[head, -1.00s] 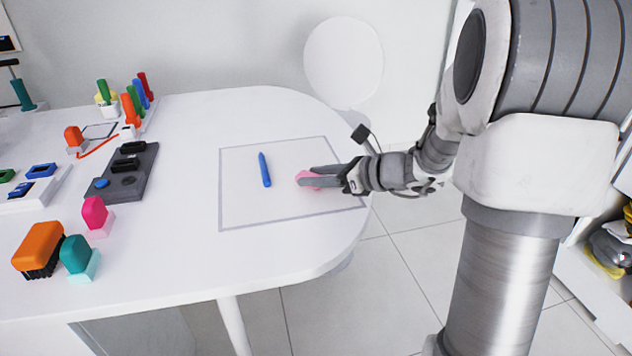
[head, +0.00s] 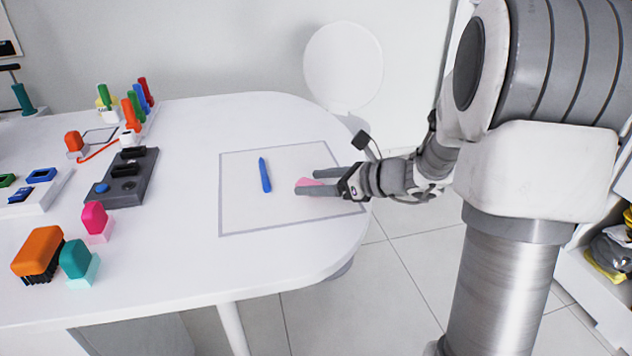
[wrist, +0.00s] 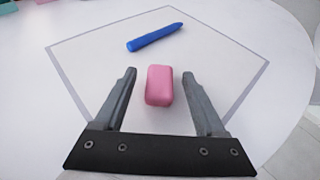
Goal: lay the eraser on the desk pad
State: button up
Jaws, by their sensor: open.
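The pink eraser (wrist: 160,84) lies on the desk pad, between my gripper's two spread fingers, with a gap on each side in the wrist view. In the head view the eraser (head: 309,182) is partly hidden by the fingers. The desk pad (head: 240,212) is a white area with a grey border on the table; its border also shows in the wrist view (wrist: 84,93). My gripper (head: 306,182) is open and low over the right part of the pad; it also shows in the wrist view (wrist: 160,88).
A blue crayon-like stick (head: 264,175) lies on the pad left of the eraser. A dark grey tray (head: 129,180), pink block (head: 94,216), teal block (head: 76,257) and orange brush (head: 38,250) stand further left. The table's rounded edge is near my arm.

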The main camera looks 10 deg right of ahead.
jog(key=p+v, duration=0.2)
jog(key=v, duration=1)
jog(key=shift+f+p, duration=0.15)
jog(key=shift+p, duration=0.15)
jog(key=s+a+r+n+g+h+p, duration=0.2)
jog(key=s+a+r+n+g+p, duration=0.3)
jog(key=s+a+n, duration=0.55)
jog(key=s+d+f+n+t+h+b, duration=0.15)
jog(key=s+n+h+b, duration=0.5)
jog(key=n, duration=0.95)
notch_tip(320, 180, up, 16)
jog(key=s+p, duration=0.2)
jog(key=p, duration=1.5)
jog(key=shift+h, duration=0.45)
jog(key=shift+f+n, duration=0.15)
jog(key=shift+n, duration=0.1)
